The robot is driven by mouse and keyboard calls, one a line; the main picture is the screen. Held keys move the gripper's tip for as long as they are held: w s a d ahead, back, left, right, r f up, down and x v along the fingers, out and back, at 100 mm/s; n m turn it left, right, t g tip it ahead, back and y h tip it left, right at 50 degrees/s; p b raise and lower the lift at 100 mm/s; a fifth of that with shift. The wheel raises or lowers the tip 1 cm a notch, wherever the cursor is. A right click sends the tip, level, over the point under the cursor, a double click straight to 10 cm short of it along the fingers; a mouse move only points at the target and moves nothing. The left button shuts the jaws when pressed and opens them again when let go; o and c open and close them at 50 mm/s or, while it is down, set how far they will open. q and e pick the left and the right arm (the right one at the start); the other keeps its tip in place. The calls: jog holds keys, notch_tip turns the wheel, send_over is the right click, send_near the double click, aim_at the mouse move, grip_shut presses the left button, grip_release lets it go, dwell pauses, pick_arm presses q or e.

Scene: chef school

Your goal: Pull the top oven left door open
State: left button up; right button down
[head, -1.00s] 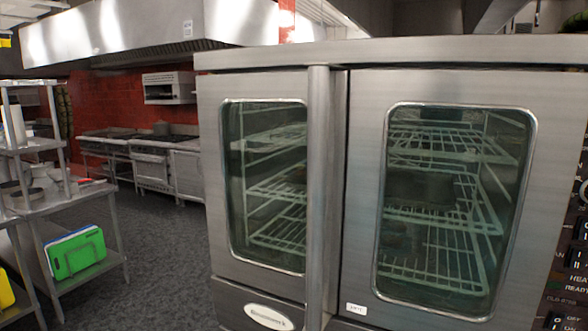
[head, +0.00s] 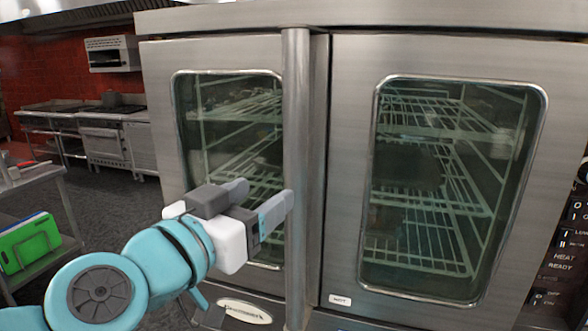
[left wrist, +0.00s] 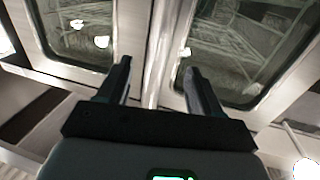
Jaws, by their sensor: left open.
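The top oven's left door (head: 158,130) is shut, with a dark window showing wire racks inside. A vertical bar handle (head: 297,110) runs along its right edge. My left gripper (head: 262,200) is open in front of the left door, with its fingertips just left of the bar in the head view. In the left wrist view, the two fingers (left wrist: 158,80) are spread and the upright bar (left wrist: 157,55) shows between and beyond them. Whether a finger touches the bar I cannot tell. My right gripper is not in view.
The oven's right door (head: 345,180) is shut beside the bar, and the control panel (head: 565,245) stands at the far right. A steel shelf unit (head: 40,178) with a green cutting board (head: 28,242) stands at the left. Grey floor lies open behind it.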

aim_at(301, 170)
pick_arm(q)
jog(key=x, duration=1.2)
jog(key=shift+d+f, duration=0.15)
jog(key=shift+d, duration=0.05)
jog(key=shift+w, duration=0.35)
jog(key=shift+s+a, duration=0.1)
jog(key=shift+s, duration=0.1)
jog(key=c, duration=0.3)
grip_shut()
